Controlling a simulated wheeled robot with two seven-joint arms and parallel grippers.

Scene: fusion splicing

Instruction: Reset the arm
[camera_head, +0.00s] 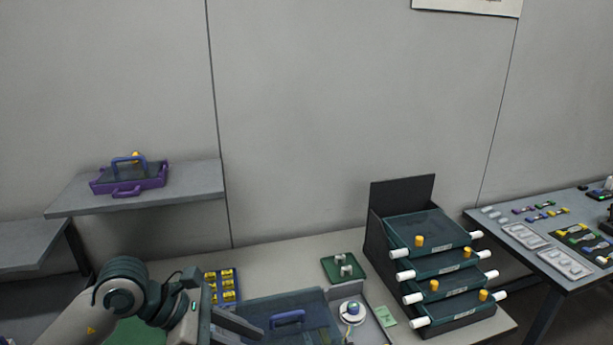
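My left arm comes in from the bottom left. Its gripper (245,331) is low in the picture, over the workbench (285,253) and just left of a clear-lidded box with a blue handle (289,318). Its two fingers point right with a gap between them, and nothing shows between them. The picture's bottom edge cuts off part of the gripper. My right arm and gripper are not in view.
A yellow-celled tray (228,273), a green tray with small parts (344,268) and a round white device (352,312) surround the box. A dark rack (377,232) holds several drawers. A purple case (111,189) sits on a wall shelf. A side table (539,265) stands right.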

